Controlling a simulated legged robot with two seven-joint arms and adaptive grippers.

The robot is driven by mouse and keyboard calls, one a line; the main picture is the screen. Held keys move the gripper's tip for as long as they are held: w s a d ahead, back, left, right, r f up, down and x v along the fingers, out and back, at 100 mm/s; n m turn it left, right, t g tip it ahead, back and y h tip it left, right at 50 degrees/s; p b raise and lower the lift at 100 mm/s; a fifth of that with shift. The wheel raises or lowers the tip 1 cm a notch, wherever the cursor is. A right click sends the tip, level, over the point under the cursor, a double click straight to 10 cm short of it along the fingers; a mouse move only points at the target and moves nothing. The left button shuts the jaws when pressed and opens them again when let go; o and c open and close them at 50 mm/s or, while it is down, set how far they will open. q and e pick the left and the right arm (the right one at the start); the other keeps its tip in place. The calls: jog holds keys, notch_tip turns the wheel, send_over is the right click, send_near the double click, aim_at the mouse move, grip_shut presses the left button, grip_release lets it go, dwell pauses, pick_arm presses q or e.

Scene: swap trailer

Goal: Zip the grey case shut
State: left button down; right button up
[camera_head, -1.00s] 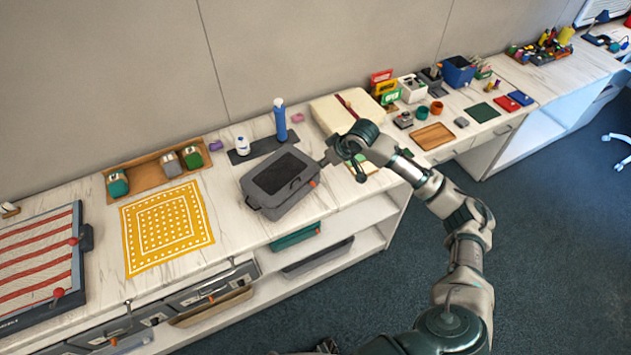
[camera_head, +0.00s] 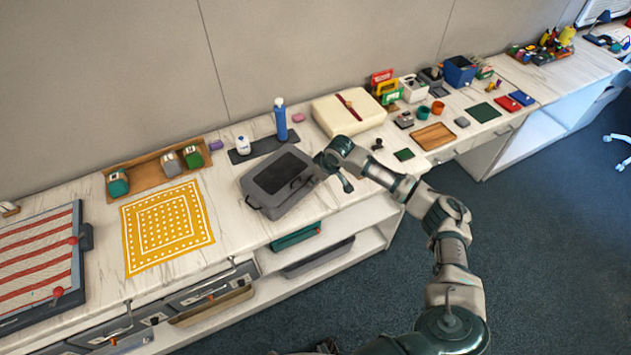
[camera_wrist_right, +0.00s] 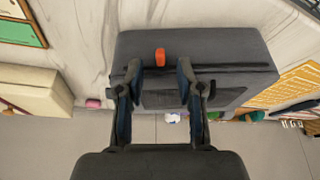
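The grey case (camera_head: 281,181) lies on the white marbled counter, with a dark panel on its top. My right gripper (camera_head: 322,168) is at the case's right end in the head view and covers part of it. In the right wrist view the case (camera_wrist_right: 235,50) lies ahead of the gripper (camera_wrist_right: 158,68). Its two fingers are apart, with nothing held between them. An orange zip pull (camera_wrist_right: 160,57) shows in line with the gap, near the fingertips; contact cannot be told. The pull is hidden in the head view. My left gripper is not in view.
A yellow patterned cloth (camera_head: 167,227) lies left of the case. A blue bottle (camera_head: 280,119) and a white bottle (camera_head: 242,145) stand on a dark mat behind it. A cream box (camera_head: 348,112) lies behind right. The counter's front edge is close to the case.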

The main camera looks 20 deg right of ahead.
jog(key=shift+x, duration=1.2)
grip_shut()
jog(key=d, duration=0.1)
jog(key=w+d, duration=0.2)
jog(key=d, duration=0.1)
jog(key=shift+d, duration=0.15)
